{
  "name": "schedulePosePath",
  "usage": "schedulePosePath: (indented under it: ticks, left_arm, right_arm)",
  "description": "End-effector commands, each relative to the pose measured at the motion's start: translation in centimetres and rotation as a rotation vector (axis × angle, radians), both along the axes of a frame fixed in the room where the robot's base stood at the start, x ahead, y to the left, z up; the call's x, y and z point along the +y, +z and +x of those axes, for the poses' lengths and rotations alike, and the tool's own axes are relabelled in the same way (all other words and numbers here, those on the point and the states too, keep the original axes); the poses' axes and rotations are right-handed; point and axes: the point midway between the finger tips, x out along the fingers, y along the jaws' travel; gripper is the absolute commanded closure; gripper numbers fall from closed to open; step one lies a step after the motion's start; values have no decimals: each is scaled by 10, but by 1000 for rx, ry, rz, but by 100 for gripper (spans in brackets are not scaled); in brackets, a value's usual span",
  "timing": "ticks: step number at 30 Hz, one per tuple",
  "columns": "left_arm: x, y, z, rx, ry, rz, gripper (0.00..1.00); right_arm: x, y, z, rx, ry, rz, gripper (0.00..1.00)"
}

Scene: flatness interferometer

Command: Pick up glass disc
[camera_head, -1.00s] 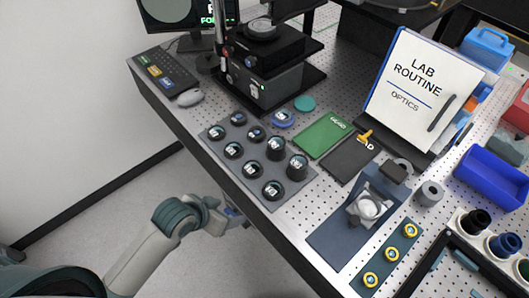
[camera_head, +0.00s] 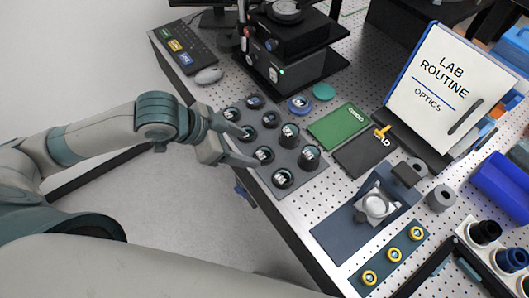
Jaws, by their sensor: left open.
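A dark grey tray (camera_head: 232,104) near the table's left edge bears several round pieces in black holders, among them a tall one (camera_head: 289,135), a front one (camera_head: 283,178) and a right one (camera_head: 309,157). A clear round piece (camera_head: 376,205) sits in a grey mount farther right. I cannot tell which of these is the glass disc. My left gripper (camera_head: 250,147) is open, its two fingers reaching over the left part of the tray, around or just above the small holders there. Contact cannot be made out. My right gripper is out of view.
A blue-rimmed disc (camera_head: 299,104) and a teal disc (camera_head: 323,91) lie behind the tray. A black instrument (camera_head: 289,45) stands at the back. Green (camera_head: 338,126) and black (camera_head: 361,154) books and a lab binder (camera_head: 447,80) are to the right. A strip with yellow rings (camera_head: 394,254) lies in front.

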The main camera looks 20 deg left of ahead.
Motion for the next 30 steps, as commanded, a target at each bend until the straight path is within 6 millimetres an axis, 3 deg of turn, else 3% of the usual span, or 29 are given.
schedulePosePath:
  ticks: [3, 9, 23, 30]
  left_arm:
    - [21, 14, 2, 22, -2, 29, 35]
    - [42, 27, 0, 60, 16, 44, 35]
    - [46, 30, -1, 71, 22, 44, 35]
    - [43, 21, 2, 70, 22, 44, 35]
  right_arm:
    - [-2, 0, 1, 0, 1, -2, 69]
    - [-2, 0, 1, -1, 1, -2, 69]
    - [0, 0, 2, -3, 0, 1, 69]
    - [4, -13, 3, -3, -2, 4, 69]
